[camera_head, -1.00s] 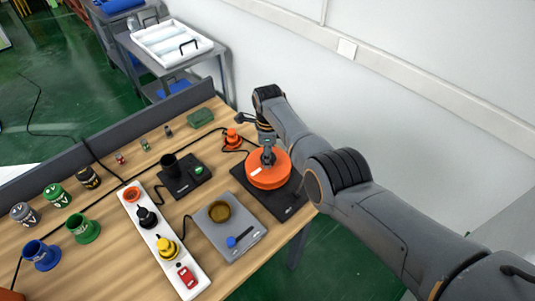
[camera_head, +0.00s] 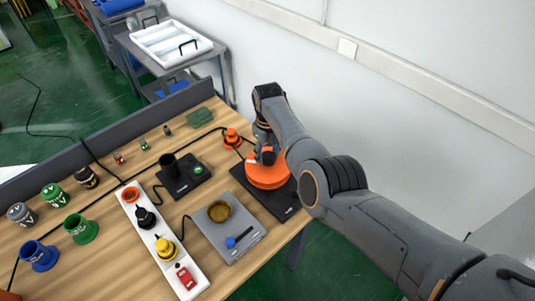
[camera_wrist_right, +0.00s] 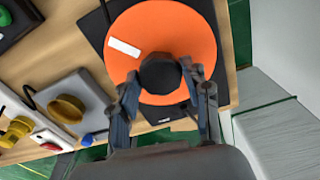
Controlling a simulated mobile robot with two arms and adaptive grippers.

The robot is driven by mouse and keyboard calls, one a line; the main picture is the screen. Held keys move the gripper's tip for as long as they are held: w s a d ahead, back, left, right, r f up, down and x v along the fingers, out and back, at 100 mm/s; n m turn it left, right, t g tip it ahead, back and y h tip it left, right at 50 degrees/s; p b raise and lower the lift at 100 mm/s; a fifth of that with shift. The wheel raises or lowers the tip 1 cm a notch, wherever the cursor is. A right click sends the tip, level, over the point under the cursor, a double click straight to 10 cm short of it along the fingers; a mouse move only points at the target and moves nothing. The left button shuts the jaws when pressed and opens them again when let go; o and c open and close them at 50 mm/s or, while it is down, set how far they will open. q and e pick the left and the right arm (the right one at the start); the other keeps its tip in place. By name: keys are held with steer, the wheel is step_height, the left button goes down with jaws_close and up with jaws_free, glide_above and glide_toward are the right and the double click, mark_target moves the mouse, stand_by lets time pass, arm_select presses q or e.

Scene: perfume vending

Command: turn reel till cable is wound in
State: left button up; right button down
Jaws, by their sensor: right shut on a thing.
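The orange reel (camera_head: 268,176) sits on a black base plate (camera_head: 284,208) at the right end of the table. A dark round knob (camera_wrist_right: 160,73) stands up from the reel, off its centre. My right gripper (camera_wrist_right: 162,84) is over the reel with its fingers on both sides of the knob, shut on it. In the head view the right gripper (camera_head: 266,154) partly hides the reel's far side. A white label (camera_wrist_right: 124,47) lies on the reel's top. An orange plug (camera_head: 231,136) stands beside the reel with a dark cable near it. My left gripper is not in view.
A power strip (camera_head: 148,228) with a yellow plug and red switch lies mid-table. A grey plate with a brass cup (camera_head: 219,211) and a black pad with a dark cylinder (camera_head: 169,165) stand left of the reel. Several coloured cups stand farther left. A wall is behind the arm.

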mark_target(268, 156)
steer(key=shift+s+f+m, duration=0.15)
steer(key=shift+f+m, duration=0.05)
steer(key=shift+m, duration=0.4)
steer(key=c, duration=0.6)
jaws_free()
steer(key=shift+d, duration=0.1)
steer(key=shift+r, duration=0.1)
steer(key=shift+r, duration=0.5)
step_height(268, 156, up, 6)
steer(key=shift+r, duration=0.25)
